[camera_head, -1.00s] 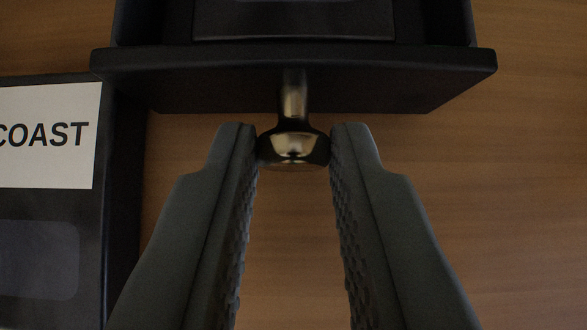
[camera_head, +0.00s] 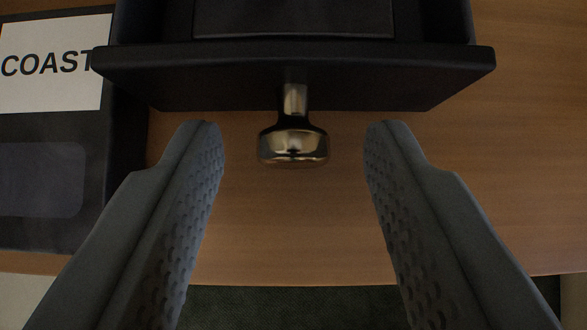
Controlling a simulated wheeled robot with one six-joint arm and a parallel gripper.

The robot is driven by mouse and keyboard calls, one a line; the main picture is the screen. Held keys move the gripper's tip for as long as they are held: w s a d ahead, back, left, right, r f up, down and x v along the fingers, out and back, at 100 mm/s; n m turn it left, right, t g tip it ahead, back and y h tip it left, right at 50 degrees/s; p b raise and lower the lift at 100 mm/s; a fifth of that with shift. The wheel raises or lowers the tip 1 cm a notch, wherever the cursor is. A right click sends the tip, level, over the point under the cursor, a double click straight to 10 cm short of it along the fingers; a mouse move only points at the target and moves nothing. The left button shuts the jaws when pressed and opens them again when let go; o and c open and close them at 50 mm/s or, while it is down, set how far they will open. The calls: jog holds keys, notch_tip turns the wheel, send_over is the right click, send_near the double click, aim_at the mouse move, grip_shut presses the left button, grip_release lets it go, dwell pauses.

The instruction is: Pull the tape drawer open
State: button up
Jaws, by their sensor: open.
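The black tape drawer shows its front panel (camera_head: 294,75) across the top of the view. The drawer stands at least partly open, with its side walls and part of its inside visible behind the front. A dark flat rectangular shape (camera_head: 293,18) lies inside; I cannot tell what it is. A shiny brass-coloured knob (camera_head: 293,143) sticks out from the front. My gripper (camera_head: 294,145) is open, with one finger on each side of the knob and a clear gap to it on both sides. The drawer's back and cabinet are out of view.
A black case (camera_head: 50,230) with a white label reading "COAST" (camera_head: 50,60) lies left of the drawer, close to its front's left end. The wooden top (camera_head: 480,190) is bare on the right. Its front edge runs below, with dark green floor (camera_head: 290,308) beyond.

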jog(key=v, duration=1.7)
jog(key=shift+s+r, duration=0.1)
jog(key=shift+s, duration=0.05)
dwell(0.5)
jog(key=s+r+t, duration=0.2)
jog(key=s+r, duration=0.3)
jog(key=r, duration=0.5)
jog(key=s+r+t, duration=0.2)
jog(key=s+r, duration=0.2)
jog(key=r, duration=0.5)
jog(key=s+r+t, duration=0.4)
jog(key=s+r, duration=1.1)
jog(key=s, duration=0.3)
jog(key=shift+r, duration=0.4)
jog(key=shift+a, duration=0.15)
